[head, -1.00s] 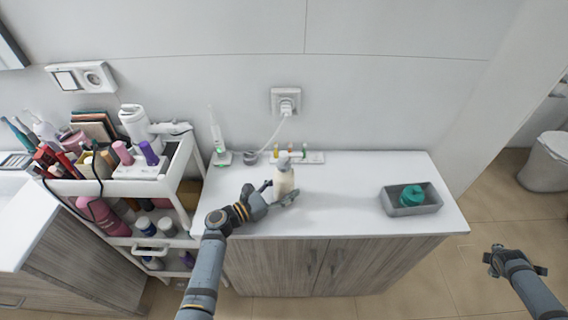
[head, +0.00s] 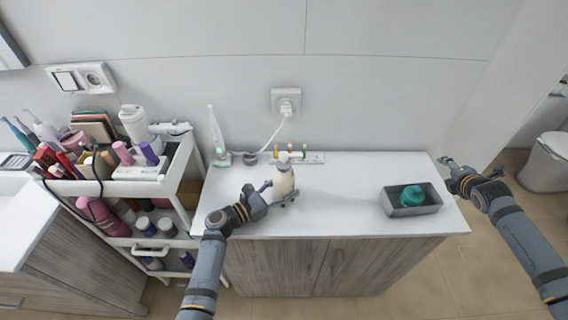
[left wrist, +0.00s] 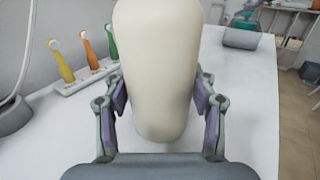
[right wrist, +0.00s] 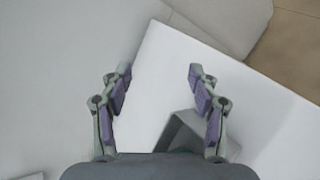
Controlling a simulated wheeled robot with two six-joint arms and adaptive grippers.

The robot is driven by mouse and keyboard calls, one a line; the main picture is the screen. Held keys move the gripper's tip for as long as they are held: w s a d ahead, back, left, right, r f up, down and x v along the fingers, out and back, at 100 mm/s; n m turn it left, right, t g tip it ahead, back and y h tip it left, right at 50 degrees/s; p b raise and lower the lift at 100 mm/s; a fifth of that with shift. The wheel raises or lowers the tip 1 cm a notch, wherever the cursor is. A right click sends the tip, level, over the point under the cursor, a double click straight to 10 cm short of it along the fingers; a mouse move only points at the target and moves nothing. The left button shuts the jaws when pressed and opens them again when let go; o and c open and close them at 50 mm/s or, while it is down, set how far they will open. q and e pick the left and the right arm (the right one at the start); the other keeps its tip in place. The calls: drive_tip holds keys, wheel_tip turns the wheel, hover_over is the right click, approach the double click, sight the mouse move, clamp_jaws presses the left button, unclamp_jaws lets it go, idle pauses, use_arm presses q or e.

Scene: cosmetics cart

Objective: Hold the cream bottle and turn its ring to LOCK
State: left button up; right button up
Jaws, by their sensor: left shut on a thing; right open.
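The cream bottle (head: 284,183) stands upright on the white counter in the head view, with a greyish top (head: 283,160). My left gripper (head: 279,196) is shut on its body from the left and front. In the left wrist view the cream-coloured body (left wrist: 160,60) fills the space between the two fingers (left wrist: 160,100). The ring and its marks are too small to read in the head view and out of the left wrist view. My right gripper (head: 454,173) is open and empty beside the counter's right end. Its fingers (right wrist: 160,90) are spread in the right wrist view.
A grey tray (head: 425,209) with a teal jar (head: 413,195) sits on the counter's right side; its corner shows in the right wrist view (right wrist: 180,122). A holder with small coloured brush heads (head: 313,158), a toothbrush on a charger (head: 217,140) and a cable are behind the bottle. A crowded cart (head: 180,170) stands left.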

drive_tip(key=w+a+r+t+y, duration=0.2)
drive_tip(key=a, duration=0.6)
drive_tip(key=m+g+y, duration=0.3)
drive_tip(key=m+y, duration=0.8)
drive_tip(key=y, duration=0.4)
approach(290, 167)
drive_tip(key=x, duration=1.2)
drive_tip(key=shift+a, duration=0.1)
drive_tip(key=c, duration=1.2)
